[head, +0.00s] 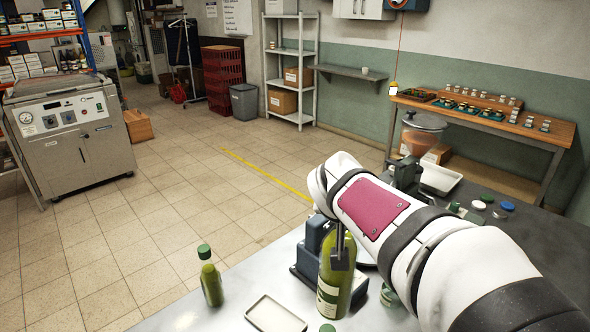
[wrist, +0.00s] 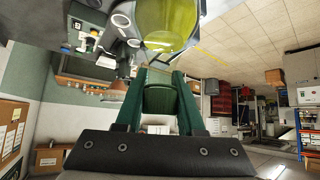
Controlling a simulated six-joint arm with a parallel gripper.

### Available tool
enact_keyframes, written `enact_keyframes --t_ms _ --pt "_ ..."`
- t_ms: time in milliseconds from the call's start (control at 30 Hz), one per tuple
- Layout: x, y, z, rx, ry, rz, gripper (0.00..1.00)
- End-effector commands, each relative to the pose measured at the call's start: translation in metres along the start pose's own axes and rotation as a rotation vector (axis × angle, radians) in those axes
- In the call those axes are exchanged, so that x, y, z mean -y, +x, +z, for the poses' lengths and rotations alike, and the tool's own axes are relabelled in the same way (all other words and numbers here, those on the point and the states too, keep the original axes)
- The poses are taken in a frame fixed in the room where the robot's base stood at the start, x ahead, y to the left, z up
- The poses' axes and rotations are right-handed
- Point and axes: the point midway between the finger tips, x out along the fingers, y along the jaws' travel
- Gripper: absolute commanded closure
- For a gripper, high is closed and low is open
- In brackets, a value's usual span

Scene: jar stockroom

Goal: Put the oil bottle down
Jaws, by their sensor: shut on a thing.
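The oil bottle (head: 332,290) is a tall yellow-green bottle with a pale label, upright over the near worktop. My gripper (head: 342,258) comes down on its upper part, and my arm hides its top. In the wrist view, my gripper (wrist: 165,75) has its two green fingers shut on the bottle. The bottle's yellow-green body (wrist: 168,20) shows beyond the fingertips. I cannot tell whether its base touches the worktop.
A smaller green-capped bottle (head: 211,282) stands left on the worktop (head: 190,314). A white tray (head: 275,315) lies front left of the held bottle. A dark blue device (head: 310,255) is close behind it. A grinder (head: 420,140) and several lids stand farther back.

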Motion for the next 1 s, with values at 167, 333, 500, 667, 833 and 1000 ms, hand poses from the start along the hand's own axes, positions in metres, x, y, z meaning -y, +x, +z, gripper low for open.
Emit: enact_keyframes --t_ms 167,333,500,667,833,1000 --pt "0.022 0.003 -0.005 -0.007 -0.036 -0.038 1.0" --pt "0.035 0.007 -0.003 -0.006 -0.046 -0.047 1.0" --pt "0.058 0.017 0.007 -0.005 -0.047 -0.048 1.0" --pt "0.086 0.029 0.02 -0.004 -0.047 -0.047 1.0" --pt "0.12 0.043 0.034 -0.005 -0.046 -0.047 1.0" --pt "0.14 0.051 0.042 -0.006 -0.042 -0.046 1.0"
